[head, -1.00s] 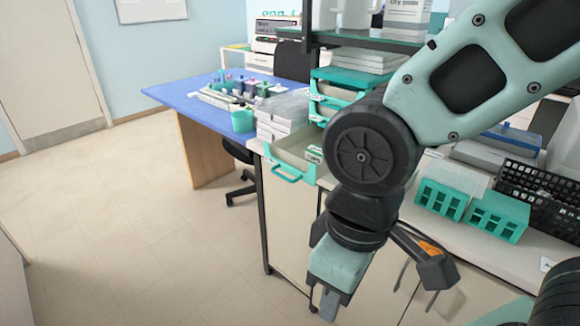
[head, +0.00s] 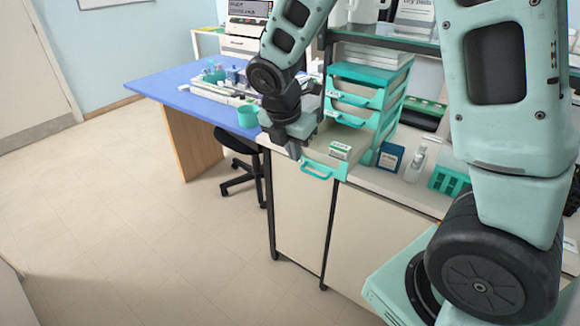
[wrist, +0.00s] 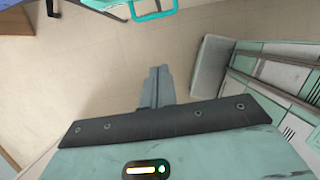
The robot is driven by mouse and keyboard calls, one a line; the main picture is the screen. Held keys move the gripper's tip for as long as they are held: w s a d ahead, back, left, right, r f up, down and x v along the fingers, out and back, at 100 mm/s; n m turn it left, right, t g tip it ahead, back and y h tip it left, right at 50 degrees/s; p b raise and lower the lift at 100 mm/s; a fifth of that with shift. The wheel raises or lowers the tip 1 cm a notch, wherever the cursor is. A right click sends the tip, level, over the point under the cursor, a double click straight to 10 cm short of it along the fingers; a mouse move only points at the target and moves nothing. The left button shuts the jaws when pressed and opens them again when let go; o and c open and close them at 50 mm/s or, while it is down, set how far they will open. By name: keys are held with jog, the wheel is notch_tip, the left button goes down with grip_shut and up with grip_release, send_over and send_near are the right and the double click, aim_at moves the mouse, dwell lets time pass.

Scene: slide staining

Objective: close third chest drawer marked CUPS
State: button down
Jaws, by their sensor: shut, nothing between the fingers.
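The CUPS label cannot be read. The two drawers above (head: 357,97) look closed. My gripper (head: 294,152) is shut and empty, pointing down just left of the open drawer and covering part of its left side. In the wrist view, the shut fingers (wrist: 158,78) hang over the floor, and a teal handle (wrist: 153,10) shows at the top edge, apart from them.
A green and white box (head: 340,150) sits in the open drawer. A blue box (head: 390,157), a clear bottle (head: 415,165) and a teal rack (head: 448,181) stand right of the chest. A blue table (head: 185,88) with a teal cup (head: 248,116) is behind left. Floor at left is clear.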

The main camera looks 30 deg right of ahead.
aim_at(337, 142)
jog(key=shift+w+d+f+p, duration=0.4)
jog(key=shift+d+f, duration=0.6)
jog(key=shift+f, duration=0.65)
jog(key=shift+w+d+f+p, duration=0.35)
jog(key=shift+d+f, duration=0.7)
jog(key=shift+f, duration=0.65)
jog(key=shift+w+d+f+p, duration=0.35)
jog(key=shift+d+f, duration=0.65)
jog(key=shift+f, duration=0.65)
jog(key=shift+d, duration=0.1)
jog(key=w+d+p, duration=0.1)
jog(key=d+p, duration=0.1)
jog(key=d, duration=0.2)
jog(key=w+d+p, duration=0.2)
jog(key=d, duration=0.3)
jog(key=w+d+p, duration=0.2)
jog(key=d, duration=0.3)
jog(key=shift+w+d+r, duration=0.1)
jog(key=shift+w+d, duration=0.05)
jog(key=shift+d, duration=0.1)
jog(key=shift+w+d+p, duration=0.2)
jog(key=shift+d+p, duration=0.1)
jog(key=shift+d, duration=0.2)
